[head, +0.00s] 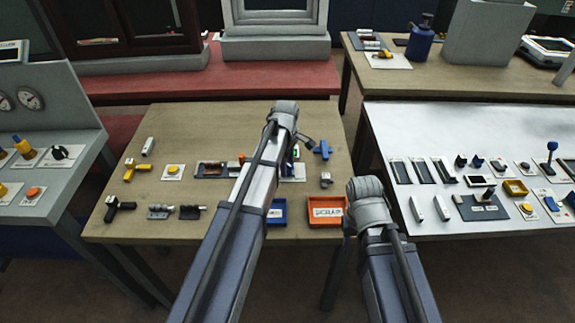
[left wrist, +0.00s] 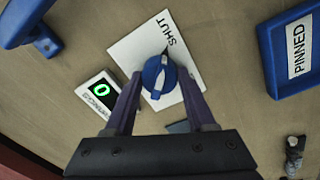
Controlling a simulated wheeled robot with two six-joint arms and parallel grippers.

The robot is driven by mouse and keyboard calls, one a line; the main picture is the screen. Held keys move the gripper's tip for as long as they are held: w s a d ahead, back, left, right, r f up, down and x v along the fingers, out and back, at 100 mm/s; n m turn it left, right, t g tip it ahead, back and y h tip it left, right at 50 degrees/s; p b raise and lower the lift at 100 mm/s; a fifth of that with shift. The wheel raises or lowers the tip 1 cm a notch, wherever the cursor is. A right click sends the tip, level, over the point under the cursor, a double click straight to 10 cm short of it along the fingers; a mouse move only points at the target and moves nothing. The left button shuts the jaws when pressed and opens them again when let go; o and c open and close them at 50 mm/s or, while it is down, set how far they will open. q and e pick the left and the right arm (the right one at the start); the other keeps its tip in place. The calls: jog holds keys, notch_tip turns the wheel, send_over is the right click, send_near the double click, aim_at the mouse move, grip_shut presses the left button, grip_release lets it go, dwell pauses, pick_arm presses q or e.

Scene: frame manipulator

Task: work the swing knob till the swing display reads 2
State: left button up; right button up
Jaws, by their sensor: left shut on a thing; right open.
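The blue round knob (left wrist: 158,72) sits on a white plate (left wrist: 128,48) marked SHUT in the left wrist view. My left gripper (left wrist: 159,84) is shut on this knob, one finger at each side. Beside it a small display (left wrist: 101,89) shows a green 0; its label is too small to read surely. In the head view my left arm covers most of the knob and plate (head: 293,173). My right gripper (head: 352,217) is apart from the knob, over the table's right edge; it is open, its fingers mostly hidden behind its wrist.
A blue tray (head: 277,212) marked PINNED in the left wrist view and an orange tray (head: 326,212) lie at the wooden table's front edge. A blue T-shaped handle (head: 322,149) stands nearby. Several fittings lie at the left. A light table (head: 400,125) with controls stands at the right.

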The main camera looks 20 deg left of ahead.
pick_arm(q)
grip_shut()
jog(key=m, duration=0.8)
jog(key=shift+m, duration=0.3)
jog(key=m, duration=0.4)
jog(key=shift+m, duration=0.3)
jog(key=shift+m+g, duration=0.3)
jog(key=shift+m, duration=2)
